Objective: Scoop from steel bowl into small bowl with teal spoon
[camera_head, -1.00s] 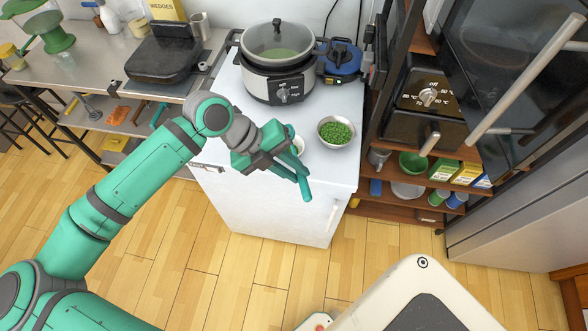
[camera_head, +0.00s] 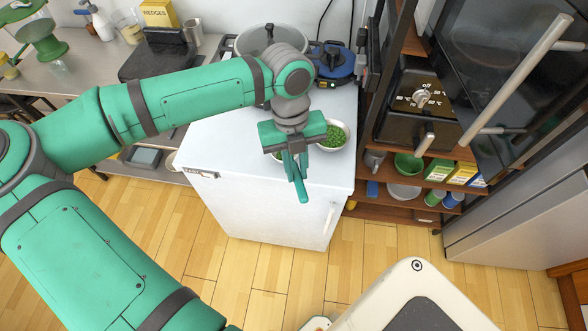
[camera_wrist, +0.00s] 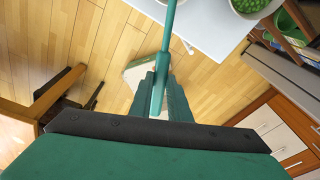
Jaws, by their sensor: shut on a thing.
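The steel bowl (camera_head: 346,129) holds green peas and sits on the white counter. It also shows, cut off, at the top right of the wrist view (camera_wrist: 264,14). My gripper (camera_head: 292,166) is just left of and in front of it in the head view, above the counter's front edge. It is shut on the teal spoon (camera_head: 302,190), whose free length points down in the head view. In the wrist view the spoon (camera_wrist: 168,30) runs up from between my fingers (camera_wrist: 160,88).
The white counter (camera_head: 225,160) has bare room left of my gripper. A cooker (camera_head: 245,42) stands behind my arm, and a blue appliance (camera_head: 332,62) is beside it. Wooden shelves (camera_head: 405,205) and a dark oven rise on the right.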

